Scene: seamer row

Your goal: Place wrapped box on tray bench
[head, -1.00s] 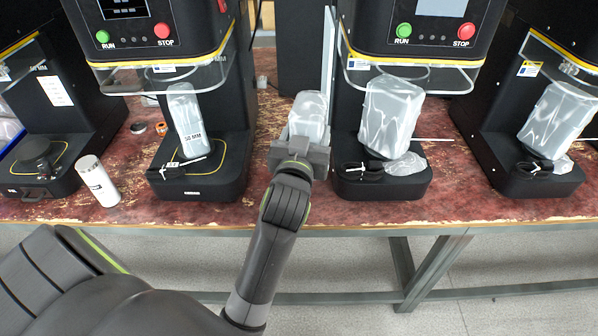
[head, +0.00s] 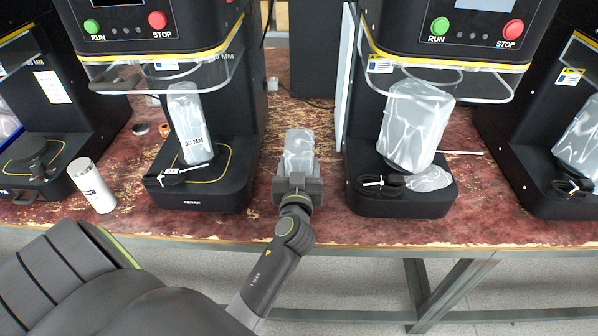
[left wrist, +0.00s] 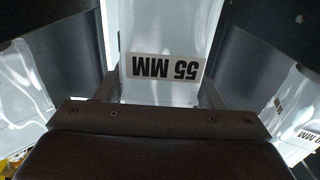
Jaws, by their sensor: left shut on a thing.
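My left gripper (head: 297,186) is shut on a plastic-wrapped box (head: 298,147), in the gap between two seamer machines. In the left wrist view the wrapped box (left wrist: 160,35) sits between the fingers and carries a "55 MM" label. The red-brown worn bench (head: 140,231) lies beneath it; I cannot tell whether the box touches the bench. Other wrapped packages stand on the machine bases: one labelled about "50 MM" (head: 190,130), a larger one (head: 413,125) and one at the far right (head: 580,140). No tray bench can be made out. My right gripper is not in view.
Seamers with RUN and STOP buttons flank the gap, with clear guards (head: 160,72) jutting forward. A white cylinder (head: 92,185) stands near the bench's front edge at left. An orange ring (head: 164,130) lies further back. The bench behind the held box is mostly clear.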

